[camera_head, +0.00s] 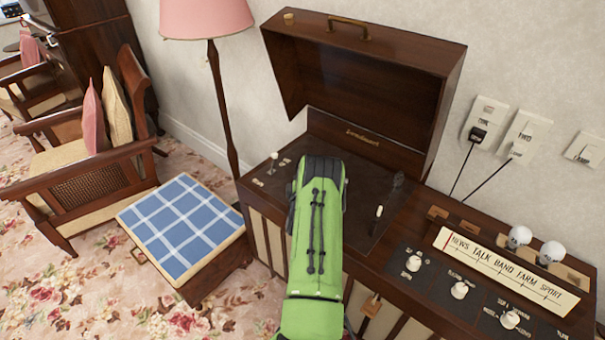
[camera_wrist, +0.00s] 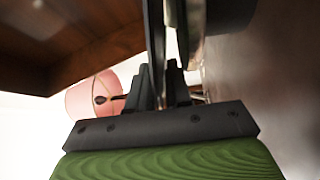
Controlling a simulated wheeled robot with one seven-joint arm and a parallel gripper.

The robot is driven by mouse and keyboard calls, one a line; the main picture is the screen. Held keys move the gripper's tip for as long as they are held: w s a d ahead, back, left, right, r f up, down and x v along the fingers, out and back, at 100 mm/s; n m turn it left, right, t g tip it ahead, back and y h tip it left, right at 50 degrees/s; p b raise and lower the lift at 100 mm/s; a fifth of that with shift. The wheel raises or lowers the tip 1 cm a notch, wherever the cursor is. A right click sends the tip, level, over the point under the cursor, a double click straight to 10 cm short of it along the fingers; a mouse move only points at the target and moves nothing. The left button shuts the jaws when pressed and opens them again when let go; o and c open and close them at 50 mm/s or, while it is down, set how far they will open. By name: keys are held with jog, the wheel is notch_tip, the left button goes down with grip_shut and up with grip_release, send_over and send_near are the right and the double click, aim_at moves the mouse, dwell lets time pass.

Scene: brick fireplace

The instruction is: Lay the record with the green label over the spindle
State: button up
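The record player (camera_head: 375,215) is set in the wooden cabinet under a raised lid (camera_head: 365,80). My green arm reaches over its deck and hides the spindle, most of the turntable and my gripper in the head view. In the wrist view my gripper (camera_wrist: 161,85) has its dark fingers close together. A thin dark disc (camera_wrist: 154,35), apparently the record, shows edge-on between them, roughly level with the deck. Its label cannot be seen. A dark rounded part with a pale edge (camera_wrist: 192,30) lies just below it, on the deck side; I cannot tell whether they touch.
The lid stands close behind my gripper. A dark tonearm-like part (camera_head: 397,182) and a white-tipped lever (camera_head: 379,211) are right of my arm. The radio panel with knobs (camera_head: 459,290) is farther right. A pink lamp (camera_head: 205,18) and a blue checked stool (camera_head: 180,225) stand left.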

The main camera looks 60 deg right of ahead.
jog(key=shift+s+a+f, duration=0.1)
jog(key=shift+a+f, duration=0.05)
jog(key=shift+f, duration=0.4)
jog(key=v, duration=0.4)
jog(key=p+v, duration=0.1)
jog(key=v, duration=0.3)
jog(key=p+v, duration=0.1)
jog(key=v, duration=0.4)
jog(key=shift+a+r, duration=0.15)
jog(key=shift+r, duration=0.2)
jog(key=b, duration=0.2)
jog(key=shift+f+b, duration=0.25)
jog(key=shift+b, duration=0.05)
jog(key=b, duration=0.3)
jog(key=shift+s+a, duration=0.15)
jog(key=shift+a, duration=0.1)
jog(key=b, duration=0.1)
jog(key=a+b, duration=0.1)
jog(key=b, duration=0.1)
jog(key=shift+s+a+r+b, duration=0.2)
jog(key=shift+s+r+b, duration=0.1)
jog(key=shift+s+r, duration=0.1)
